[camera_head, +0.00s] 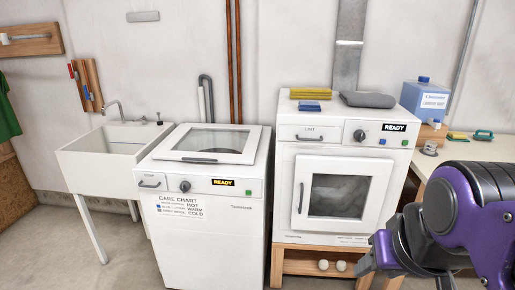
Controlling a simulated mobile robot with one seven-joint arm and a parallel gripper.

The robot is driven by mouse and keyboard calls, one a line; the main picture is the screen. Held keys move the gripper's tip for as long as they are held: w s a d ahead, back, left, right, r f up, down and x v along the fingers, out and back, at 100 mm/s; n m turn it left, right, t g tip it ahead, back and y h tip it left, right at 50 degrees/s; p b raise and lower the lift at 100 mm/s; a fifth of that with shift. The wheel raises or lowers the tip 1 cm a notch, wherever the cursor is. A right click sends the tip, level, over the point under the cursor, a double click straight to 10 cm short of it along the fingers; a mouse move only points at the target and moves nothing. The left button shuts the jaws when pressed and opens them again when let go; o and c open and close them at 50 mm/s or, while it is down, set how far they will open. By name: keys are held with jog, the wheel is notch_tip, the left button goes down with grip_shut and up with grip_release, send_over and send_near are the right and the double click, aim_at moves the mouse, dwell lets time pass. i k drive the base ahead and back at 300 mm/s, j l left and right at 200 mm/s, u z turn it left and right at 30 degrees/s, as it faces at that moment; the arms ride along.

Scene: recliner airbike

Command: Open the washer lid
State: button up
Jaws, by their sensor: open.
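The washer (215,235) is a white top-loading machine left of centre in the head view, with a dial and a lit READY panel on its front. Its lid (238,137) is shut on top, with a dark window and a dark handle (200,160) along its front edge. My gripper (368,262) is at the lower right, apart from the washer and in front of the dryer's right side. Its dark jaws are open, and the gripper is partly cut off by the purple arm.
A white dryer (290,210) with a shut front door stands on a wooden base to the right. A utility sink (85,155) stands to the left. A counter (480,152) with a detergent jug (425,98) is at the right. Floor in front of the sink is clear.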

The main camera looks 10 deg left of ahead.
aim_at(166, 152)
jog(key=i+j, duration=0.2)
jog(key=j, duration=0.2)
jog(key=i+j, duration=0.2)
jog(key=j, duration=0.15)
jog(key=i+j, duration=0.2)
jog(key=j, duration=0.2)
jog(key=i+j, duration=0.2)
jog(key=j, duration=0.2)
jog(key=i+j, duration=0.2)
jog(key=j, duration=0.2)
jog(key=i+j, duration=0.2)
jog(key=j, duration=0.15)
